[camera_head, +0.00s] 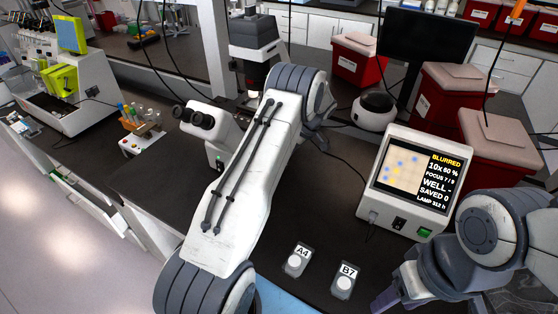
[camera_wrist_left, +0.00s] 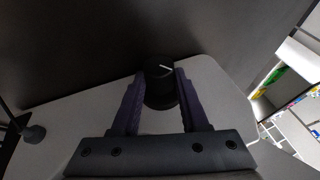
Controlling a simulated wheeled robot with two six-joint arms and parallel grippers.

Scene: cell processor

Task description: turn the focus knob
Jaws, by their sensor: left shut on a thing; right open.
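The black focus knob (camera_wrist_left: 160,82) with a white pointer line shows in the left wrist view, on a pale body. My left gripper (camera_wrist_left: 160,76) has its two purple fingers on either side of the knob, shut on it. In the head view my left arm covers the knob and that gripper. The microscope (camera_head: 207,130) shows its eyepieces left of my arm. The screen (camera_head: 405,175) reads BLURRED, 10x, 60%, FOCUS 7/9, SAVED 0. My right gripper (camera_head: 383,300) is at the lower right, open, with only part of its fingers showing.
Two labelled pieces, A4 (camera_head: 297,260) and B7 (camera_head: 345,281), lie on the dark bench in front of the screen. Red bins (camera_head: 440,100) and a dark monitor (camera_head: 428,38) stand behind.

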